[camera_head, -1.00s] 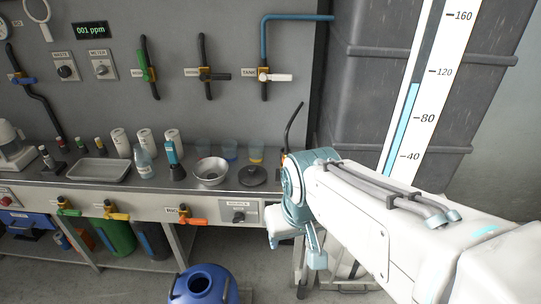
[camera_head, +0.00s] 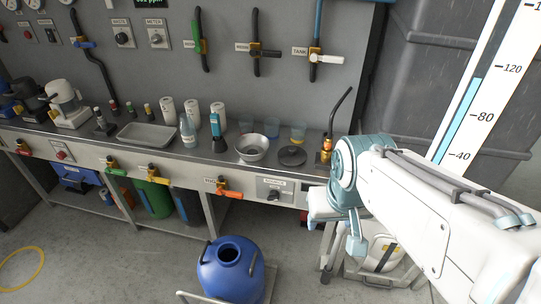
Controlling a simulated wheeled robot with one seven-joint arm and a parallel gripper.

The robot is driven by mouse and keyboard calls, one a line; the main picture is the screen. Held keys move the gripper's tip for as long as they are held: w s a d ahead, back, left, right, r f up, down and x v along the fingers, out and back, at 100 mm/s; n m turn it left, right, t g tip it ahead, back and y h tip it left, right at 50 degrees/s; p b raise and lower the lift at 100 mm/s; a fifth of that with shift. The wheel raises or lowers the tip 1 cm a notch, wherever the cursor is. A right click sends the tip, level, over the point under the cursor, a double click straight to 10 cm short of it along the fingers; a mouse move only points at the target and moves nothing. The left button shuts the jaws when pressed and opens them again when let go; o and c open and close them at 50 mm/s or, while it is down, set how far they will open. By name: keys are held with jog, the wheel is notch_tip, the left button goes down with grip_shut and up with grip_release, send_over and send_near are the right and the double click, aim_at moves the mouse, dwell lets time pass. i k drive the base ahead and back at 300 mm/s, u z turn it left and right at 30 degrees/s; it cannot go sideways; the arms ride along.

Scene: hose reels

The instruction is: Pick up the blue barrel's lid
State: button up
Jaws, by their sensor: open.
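The blue barrel (camera_head: 232,277) stands on the floor in front of the bench, low in the head view. Its round top opening is uncovered and looks dark inside. A dark flat disc with a small knob (camera_head: 292,156) lies on the bench top, right of a metal bowl; it looks like a lid. My gripper (camera_head: 338,228) is at the end of my white and teal arm, at the bench's right end, right of and nearer than the disc. It is open, and nothing shows between its fingers. It is apart from disc and barrel.
Beside the disc stand the metal bowl (camera_head: 251,148), a cup with orange liquid (camera_head: 298,133) and an upright black hose end. Valve handles, including an orange one (camera_head: 229,194), stick out from the bench front. The floor left of the barrel is clear.

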aim_at(289, 156)
jog(key=k, duration=0.5)
jog(key=z, duration=0.75)
jog(key=i, duration=1.35)
jog(key=u, duration=1.3)
